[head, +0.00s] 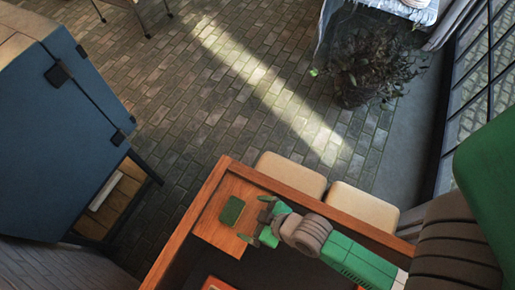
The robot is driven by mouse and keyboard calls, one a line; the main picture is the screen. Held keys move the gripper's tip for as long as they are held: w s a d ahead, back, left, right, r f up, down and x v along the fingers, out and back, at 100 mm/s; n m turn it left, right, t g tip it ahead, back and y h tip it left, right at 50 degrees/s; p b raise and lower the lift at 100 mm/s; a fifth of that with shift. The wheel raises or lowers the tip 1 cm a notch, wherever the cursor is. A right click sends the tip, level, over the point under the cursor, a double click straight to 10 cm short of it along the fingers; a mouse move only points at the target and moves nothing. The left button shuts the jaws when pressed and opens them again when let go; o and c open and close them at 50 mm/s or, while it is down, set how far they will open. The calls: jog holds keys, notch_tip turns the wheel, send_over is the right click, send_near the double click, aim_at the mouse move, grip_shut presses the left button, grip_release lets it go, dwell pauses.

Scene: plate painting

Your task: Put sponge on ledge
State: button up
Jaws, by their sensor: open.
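A dark green sponge (232,210) lies flat on the wooden ledge (218,237) in the corner of a wood-framed table or box. My gripper (257,221) is just to the right of the sponge. Its jaws are open, with one finger toward the top and one toward the bottom. No sponge shows between them, and a small gap seems to separate them from the sponge. My green and grey arm reaches in from the right and covers part of the frame's inside.
The wooden rim (183,230) surrounds a dark recess (285,268). An orange-red object (216,284) shows at the bottom edge. Two beige seats (292,175) stand beyond the rim. A blue cabinet (65,130) is at left, a plant (362,68) at top right. The brick floor between is clear.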

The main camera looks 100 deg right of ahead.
jog(key=shift+s+a+r, duration=0.35)
jog(key=shift+r, duration=0.2)
jog(key=w+r+n+t, duration=0.4)
jog(key=w+r+t, duration=0.4)
jog(key=w+r, duration=1.9)
jog(key=w+a+r+n+t+y, duration=0.1)
jog(key=w+a+r+t, duration=0.2)
jog(key=r, duration=0.5)
jog(key=w+a+r+n+t+y, duration=0.15)
jog(key=a+r, duration=0.25)
jog(key=r, duration=0.5)
jog(key=s+a+r+t+y, duration=0.1)
jog(key=a+r+t, duration=0.1)
jog(key=a+r, duration=0.2)
jog(key=a+r+n+t+y, duration=0.1)
jog(key=a+r, duration=0.3)
jog(key=r, duration=0.5)
jog(key=s+a+r+n+t+y, duration=0.1)
jog(key=a+r+t, duration=0.1)
jog(key=a+r, duration=0.2)
notch_tip(320, 180, up, 4)
jog(key=shift+s+a+f+t, duration=0.2)
jog(key=shift+s+a+t, duration=0.05)
jog(key=shift+s+t, duration=0.1)
